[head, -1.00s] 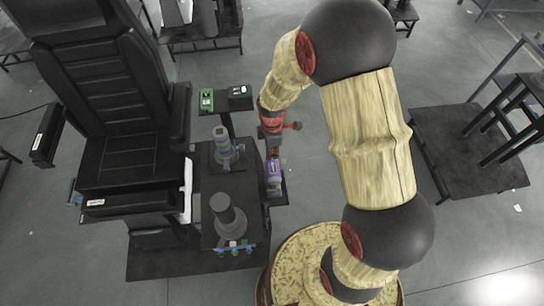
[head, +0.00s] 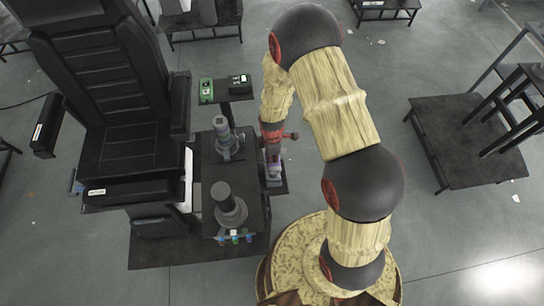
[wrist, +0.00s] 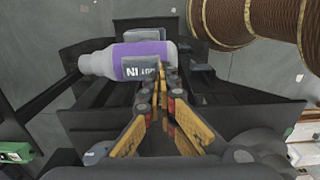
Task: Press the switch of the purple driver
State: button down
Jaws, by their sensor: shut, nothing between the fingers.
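The purple driver (wrist: 115,60) is a pale grey cylinder with a purple band, lying sideways in the upper middle of the wrist view. A grey switch plate (wrist: 139,68) with upside-down lettering, "IN" readable, sits on its side facing me. My gripper (wrist: 165,74) is shut and empty, its fingertips at the right end of the plate. I cannot tell whether they touch it. In the head view my gripper (head: 273,160) is above the driver (head: 274,176), hiding most of it.
A black chair (head: 120,150) stands to the left. Close left of my gripper are two grey upright handles (head: 223,140) (head: 229,205) on dark boxes, with coloured knobs (head: 235,237) in front. A small stand with a green box (head: 206,91) is behind. Floor to the right is open up to a low platform (head: 460,140).

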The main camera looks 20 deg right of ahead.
jog(key=shift+s+f+b, duration=0.1)
jog(key=shift+f+b, duration=0.4)
jog(key=shift+r, duration=0.1)
jog(key=shift+r+p, duration=0.55)
jog(key=shift+r, duration=0.25)
jog(key=shift+a+r, duration=0.1)
jog(key=shift+r, duration=0.3)
notch_tip(320, 180, up, 13)
jog(key=s+p, duration=0.1)
jog(key=s, duration=0.1)
jog(key=shift+s+a, duration=0.2)
jog(key=shift+s, duration=0.15)
